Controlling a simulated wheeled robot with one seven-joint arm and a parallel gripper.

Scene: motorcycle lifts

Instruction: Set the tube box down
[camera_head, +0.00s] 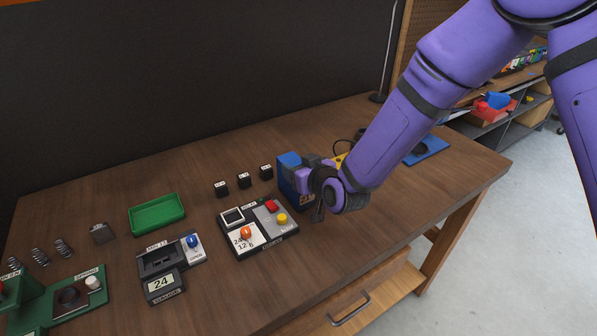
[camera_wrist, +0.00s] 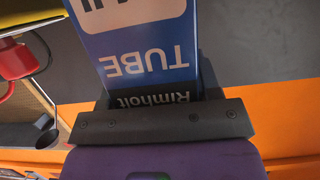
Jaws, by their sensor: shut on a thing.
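The tube box is a blue carton (camera_head: 289,172), partly hidden behind my gripper in the head view. In the wrist view the box (camera_wrist: 143,60) fills the upper middle and shows the words "TUBE" and "Rimholt" upside down. My gripper (camera_head: 312,186) is shut on the box near its labelled end. The box is over the wooden workbench (camera_head: 365,225), right of a panel with red and yellow buttons. I cannot tell whether its bottom touches the bench top.
Several small black cubes (camera_head: 244,180) stand left of the box. The button panel (camera_head: 258,226) is close in front-left. A green tray (camera_head: 157,213) and a gauge (camera_head: 163,284) lie farther left. A blue item (camera_head: 427,150) lies at the right. The bench's front right is clear.

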